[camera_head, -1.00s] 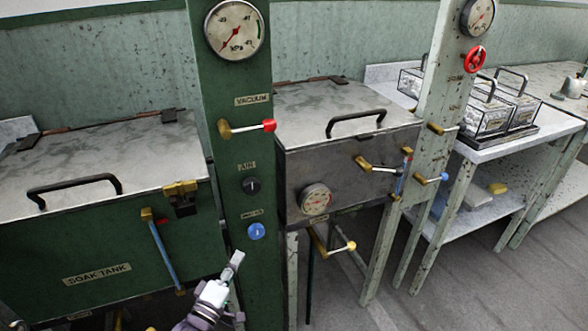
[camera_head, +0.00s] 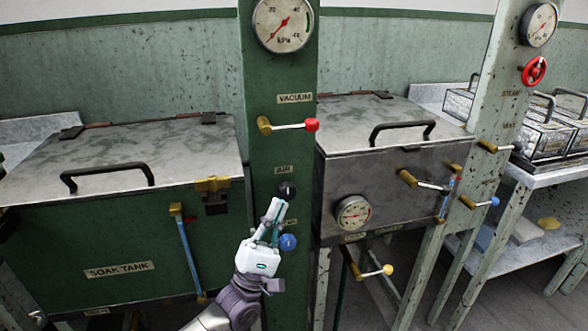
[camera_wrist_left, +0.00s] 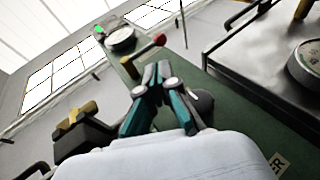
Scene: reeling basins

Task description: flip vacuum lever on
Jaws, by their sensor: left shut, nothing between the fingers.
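The vacuum lever (camera_head: 290,126) has a brass pivot, a pale rod and a red knob. It lies roughly level, knob to the right, on the green column under the VACUUM label (camera_head: 294,98). Its red knob also shows in the left wrist view (camera_wrist_left: 159,39), beyond the fingertips. My left gripper (camera_head: 276,206) is shut and empty. It appears in front of the column, below the lever and just below the black AIR knob (camera_head: 287,191). The left wrist view shows its closed fingers (camera_wrist_left: 157,72). My right gripper is not in view.
A vacuum gauge (camera_head: 283,24) is above the lever. A blue knob (camera_head: 288,242) sits beside my gripper. The soak tank (camera_head: 130,250) with its lid handle is left of the column. A metal basin (camera_head: 400,170) with a gauge and levers is to the right.

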